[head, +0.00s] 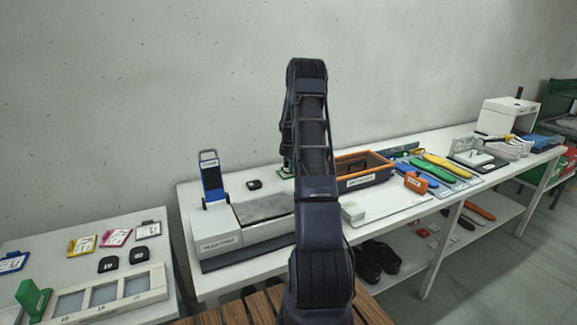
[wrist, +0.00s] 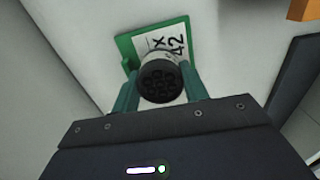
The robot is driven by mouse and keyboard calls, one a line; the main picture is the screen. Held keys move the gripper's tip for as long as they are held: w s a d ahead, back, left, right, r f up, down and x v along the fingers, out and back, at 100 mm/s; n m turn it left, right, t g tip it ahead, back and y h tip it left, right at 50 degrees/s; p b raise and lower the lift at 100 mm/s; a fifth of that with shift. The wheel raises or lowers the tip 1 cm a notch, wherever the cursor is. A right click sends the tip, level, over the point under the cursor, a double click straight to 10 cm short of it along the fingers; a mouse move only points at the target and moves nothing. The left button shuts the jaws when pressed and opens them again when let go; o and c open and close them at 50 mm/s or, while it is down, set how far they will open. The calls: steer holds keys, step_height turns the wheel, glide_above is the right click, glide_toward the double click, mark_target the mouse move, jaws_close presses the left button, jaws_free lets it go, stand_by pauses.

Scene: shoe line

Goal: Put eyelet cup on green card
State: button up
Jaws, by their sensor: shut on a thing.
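My gripper (wrist: 160,88) has green fingers and is shut on the eyelet cup (wrist: 160,82), a small round cup with a dark, bumpy top and a pale side. The green card (wrist: 127,50) shows just beyond the cup in the wrist view, with a white label reading 42. The cup overlaps the near part of the card in that view. I cannot tell whether the cup touches the card or hangs above it. In the head view my arm hides the cup and most of the area around it.
An orange-rimmed dark bin (head: 364,180) stands right of my arm on the white bench. A small black block (head: 254,185) lies nearby. Colored tools lie farther right.

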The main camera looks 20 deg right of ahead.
steer(key=shift+f, duration=0.1)
steer(key=o, duration=1.1)
steer(key=shift+c, duration=0.2)
step_height(320, 180, up, 12)
steer(key=s+a+r+m+t, duration=0.2)
steer(key=s+a+r+m, duration=0.7)
steer(key=s+a+r, duration=1.2)
steer(key=s+a+m+t, duration=0.1)
steer(key=s+a+m, duration=0.1)
steer(key=s, duration=0.8)
steer(key=s+a+f+m, duration=0.1)
steer(key=s+m, duration=0.3)
steer(key=s, duration=0.6)
steer(key=s+a+f+m+t, duration=0.1)
steer(key=s+a+m, duration=0.2)
steer(key=s, duration=0.8)
steer(key=shift+a+f+t, duration=0.15)
steer(key=shift+a+t, duration=0.15)
steer(key=shift+a, duration=0.3)
